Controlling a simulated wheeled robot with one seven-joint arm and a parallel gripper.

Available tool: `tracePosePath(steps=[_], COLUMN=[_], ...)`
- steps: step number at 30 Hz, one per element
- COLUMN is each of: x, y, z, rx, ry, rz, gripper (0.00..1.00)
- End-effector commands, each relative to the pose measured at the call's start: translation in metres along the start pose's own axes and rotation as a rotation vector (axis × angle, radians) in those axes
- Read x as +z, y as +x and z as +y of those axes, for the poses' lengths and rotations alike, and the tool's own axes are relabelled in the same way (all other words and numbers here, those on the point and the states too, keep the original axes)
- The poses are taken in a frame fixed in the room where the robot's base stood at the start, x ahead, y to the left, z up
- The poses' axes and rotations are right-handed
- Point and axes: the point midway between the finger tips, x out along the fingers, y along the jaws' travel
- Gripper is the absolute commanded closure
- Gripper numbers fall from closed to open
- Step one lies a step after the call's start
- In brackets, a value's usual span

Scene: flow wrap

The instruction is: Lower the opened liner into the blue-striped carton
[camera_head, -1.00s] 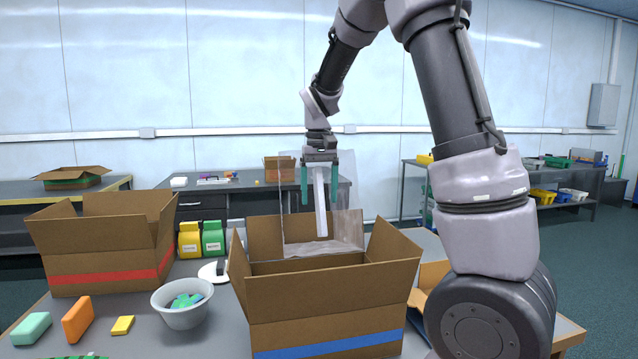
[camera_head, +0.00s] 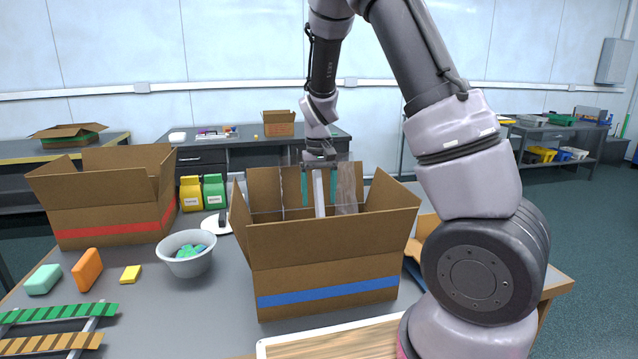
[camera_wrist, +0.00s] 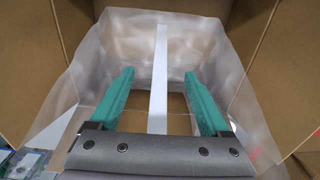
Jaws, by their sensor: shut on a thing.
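The blue-striped carton (camera_head: 325,262) stands open on the table in the middle of the head view, its flaps spread outward. The clear, opened liner (camera_head: 347,188) is partly down inside it, with its upper part showing above the front edge. My gripper (camera_head: 319,203) is over the opening, its teal fingers pointing down and their tips hidden behind the front wall. In the wrist view, the liner (camera_wrist: 95,60) spreads around my gripper (camera_wrist: 157,72), with brown carton walls around it. A white strip (camera_wrist: 158,85) stands between the fingers. The liner's lower end is hard to make out.
A red-striped carton (camera_head: 108,222) stands at the left. A grey bowl (camera_head: 187,262) with green and blue pieces sits between the cartons. Yellow and green packs (camera_head: 202,194) stand behind. A wooden board (camera_head: 335,345) with a white edge lies in front.

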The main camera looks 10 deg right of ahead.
Motion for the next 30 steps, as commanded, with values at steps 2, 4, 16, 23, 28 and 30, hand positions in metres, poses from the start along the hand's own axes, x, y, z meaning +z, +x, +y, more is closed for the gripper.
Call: tracePosePath(steps=[2, 4, 16, 23, 28, 30], x=[0.0, 0.0, 0.0, 0.0, -0.001, -0.001], y=[0.005, 0.008, 0.01, 0.009, -0.007, -0.021], z=[0.0, 0.0, 0.0, 0.0, -0.001, 0.0], rx=[0.0, 0.001, 0.0, 0.0, -0.002, -0.003], ry=[0.001, 0.0, 0.0, 0.0, -0.001, -0.001], rz=[-0.001, 0.0, 0.0, 0.001, 0.004, 0.006], gripper=[0.73, 0.73, 0.0, 0.0, 0.0, 0.0])
